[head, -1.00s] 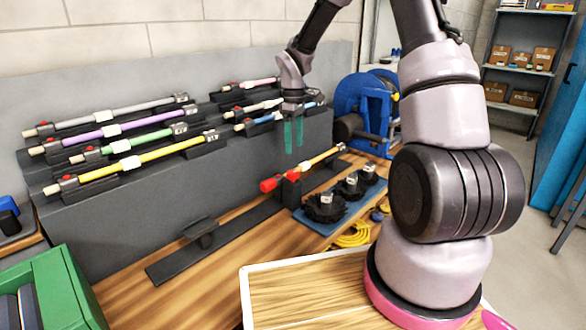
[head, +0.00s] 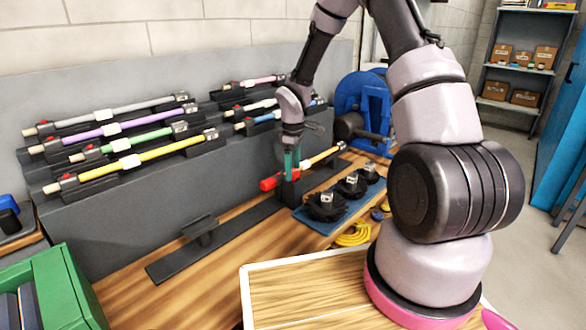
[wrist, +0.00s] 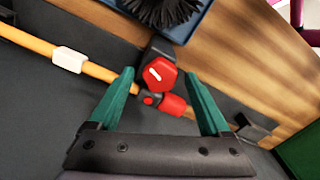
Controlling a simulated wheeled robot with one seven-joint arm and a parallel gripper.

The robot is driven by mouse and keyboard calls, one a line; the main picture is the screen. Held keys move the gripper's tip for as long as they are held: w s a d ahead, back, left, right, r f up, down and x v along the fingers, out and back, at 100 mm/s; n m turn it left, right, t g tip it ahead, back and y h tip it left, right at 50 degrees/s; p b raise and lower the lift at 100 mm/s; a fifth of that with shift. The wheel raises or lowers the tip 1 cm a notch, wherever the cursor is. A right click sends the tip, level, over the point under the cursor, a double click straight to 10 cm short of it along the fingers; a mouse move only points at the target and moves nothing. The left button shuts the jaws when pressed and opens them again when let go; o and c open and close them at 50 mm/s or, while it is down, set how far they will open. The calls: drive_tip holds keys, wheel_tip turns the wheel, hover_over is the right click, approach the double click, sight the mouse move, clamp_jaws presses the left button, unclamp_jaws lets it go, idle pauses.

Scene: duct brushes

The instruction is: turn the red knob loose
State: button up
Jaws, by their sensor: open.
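The red knob (wrist: 158,75) has a white line on its top and sits on a dark block (wrist: 160,50) in the wrist view. My gripper (wrist: 160,76) is open, with one green fingertip on each side of the knob; I cannot tell whether they touch it. In the head view my gripper (head: 291,168) is down at the block and hides the knob. A wooden rod (wrist: 95,68) with a white sleeve runs to the block, and a red cylinder (wrist: 172,105) lies beside the knob. The red cylinder (head: 271,183) also shows in the head view.
A blue tray (head: 322,226) with several black brushes lies close to the right of the block. A grey rack (head: 130,215) with several coloured rods stands behind. A dark rail (head: 235,238) runs along the wooden bench, with free bench in front of it.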

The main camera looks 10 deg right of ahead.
sight(293, 171)
clamp_jaws()
drive_tip(key=n, duration=0.4)
drive_tip(key=shift+n, duration=0.3)
unclamp_jaws()
wheel_tip(293, 171, up, 11)
idle(0.6)
drive_tip(key=shift+f, duration=0.1)
